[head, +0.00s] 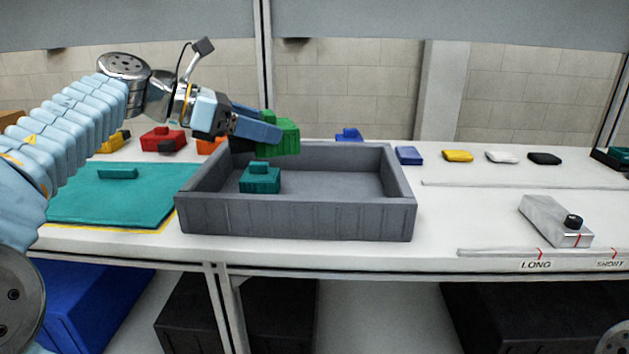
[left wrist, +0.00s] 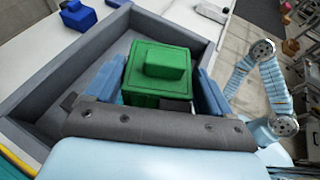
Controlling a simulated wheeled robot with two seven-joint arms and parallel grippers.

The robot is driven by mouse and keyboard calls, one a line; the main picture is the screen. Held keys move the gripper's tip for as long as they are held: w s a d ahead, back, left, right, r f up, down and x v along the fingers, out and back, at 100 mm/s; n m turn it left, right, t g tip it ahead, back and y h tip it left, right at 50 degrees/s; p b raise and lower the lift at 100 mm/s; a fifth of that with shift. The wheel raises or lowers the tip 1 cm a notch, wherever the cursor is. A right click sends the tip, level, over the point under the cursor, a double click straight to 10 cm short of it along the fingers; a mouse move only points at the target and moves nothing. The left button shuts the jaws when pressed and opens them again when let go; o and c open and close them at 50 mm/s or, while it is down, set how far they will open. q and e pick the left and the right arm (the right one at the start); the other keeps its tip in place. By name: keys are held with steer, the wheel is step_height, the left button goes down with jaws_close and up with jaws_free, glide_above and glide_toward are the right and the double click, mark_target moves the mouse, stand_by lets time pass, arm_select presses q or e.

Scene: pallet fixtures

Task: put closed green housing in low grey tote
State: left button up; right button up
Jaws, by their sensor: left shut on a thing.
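The green housing (head: 284,135), with its lid on, is held by my left gripper (head: 268,133) above the back part of the low grey tote (head: 300,217). In the left wrist view the housing (left wrist: 158,72) sits between the two blue fingers of the left gripper (left wrist: 160,92), and the tote's wall (left wrist: 92,42) shows beyond it. The fingers are shut on the housing's sides. A teal housing (head: 260,180) stands inside the tote at its left. My right gripper is not in view.
A teal mat (head: 110,200) with a small teal part (head: 117,173) lies left of the tote. Red (head: 163,138), orange (head: 210,146) and blue (head: 348,134) housings stand behind. Several lids, including a yellow one (head: 457,156), line the back right. A grey block gauge (head: 553,220) sits at right.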

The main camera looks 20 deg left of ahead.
arm_select(q)
steer(key=x, duration=0.7)
steer(key=w+x, duration=0.1)
steer(key=x, duration=0.2)
steer(key=shift+w+a, duration=0.1)
steer(key=shift+a, duration=0.05)
steer(key=f, duration=0.1)
steer(key=w+d+f, duration=0.2)
steer(key=f, duration=0.1)
steer(key=shift+d+f, duration=0.1)
steer(key=shift+f, duration=0.05)
steer(key=f, duration=0.2)
steer(key=w+d+f+b, duration=0.1)
steer(key=f, duration=0.1)
steer(key=shift+f, duration=0.35)
steer(key=o, duration=1)
steer(key=shift+o, duration=0.2)
steer(key=v, duration=1.2)
